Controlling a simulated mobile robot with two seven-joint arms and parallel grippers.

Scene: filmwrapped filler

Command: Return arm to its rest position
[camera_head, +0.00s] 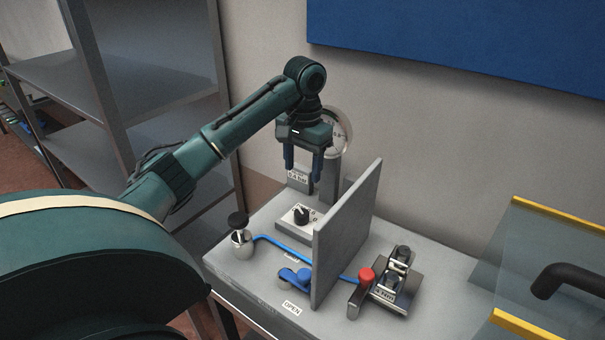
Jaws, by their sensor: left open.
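My left arm comes in from the left and reaches over the grey bench (240,268). My left gripper (303,176) points down with its two dark blue fingers apart and nothing between them. It hangs above the back part of the bench, in front of a round gauge (343,130) that it partly hides. A black rotary knob (301,214) on a small panel stands below it. My right gripper is not in view.
A grey upright plate (345,230) stands right of the knob. A blue lever (294,279), a red-topped handle (366,276), a metal fixture (396,278) and a black-topped silver knob (239,228) are on the bench. Grey shelves (150,90) stand left; a clear yellow-edged panel (545,265) is right.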

